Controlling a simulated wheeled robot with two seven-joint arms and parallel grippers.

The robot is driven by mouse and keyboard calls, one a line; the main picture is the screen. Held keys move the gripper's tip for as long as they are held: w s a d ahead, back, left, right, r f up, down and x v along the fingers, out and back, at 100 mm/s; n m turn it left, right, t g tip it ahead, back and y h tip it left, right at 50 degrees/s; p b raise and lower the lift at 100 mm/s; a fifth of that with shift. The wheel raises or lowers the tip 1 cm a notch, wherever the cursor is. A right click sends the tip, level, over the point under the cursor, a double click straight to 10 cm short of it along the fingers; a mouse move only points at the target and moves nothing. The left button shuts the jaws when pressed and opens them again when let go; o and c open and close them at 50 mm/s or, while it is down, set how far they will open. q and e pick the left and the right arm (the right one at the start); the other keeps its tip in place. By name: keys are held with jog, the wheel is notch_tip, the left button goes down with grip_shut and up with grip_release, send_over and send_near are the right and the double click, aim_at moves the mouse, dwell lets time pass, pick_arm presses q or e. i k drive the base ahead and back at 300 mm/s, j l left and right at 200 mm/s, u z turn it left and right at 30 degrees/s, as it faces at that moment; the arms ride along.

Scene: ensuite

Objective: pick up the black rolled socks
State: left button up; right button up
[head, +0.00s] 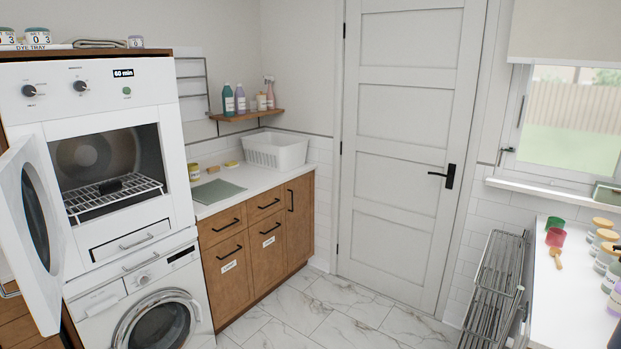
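A small dark rolled item, which looks like the black rolled socks (110,187), lies on a wire rack (86,205) inside the upper white machine (95,95) at the left. The machine's round-windowed door (33,225) stands open to the left. The item is small and dark in this view, so its details are hard to make out. Neither of my grippers can be made out in the head view.
A washing machine (155,315) stands below. A wooden-fronted counter (225,200) beside it carries a white basket (275,150). A metal rack (495,280) and a white worktop (570,300) with jars are at the right. The marble floor (350,320) between is clear.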

aim_at(107, 188)
jog(key=k+j+u, duration=0.1)
jog(key=j+u, duration=0.3)
jog(key=j, duration=0.55)
jog(key=j+u, duration=0.4)
jog(key=j, duration=0.6)
jog(key=i, duration=0.05)
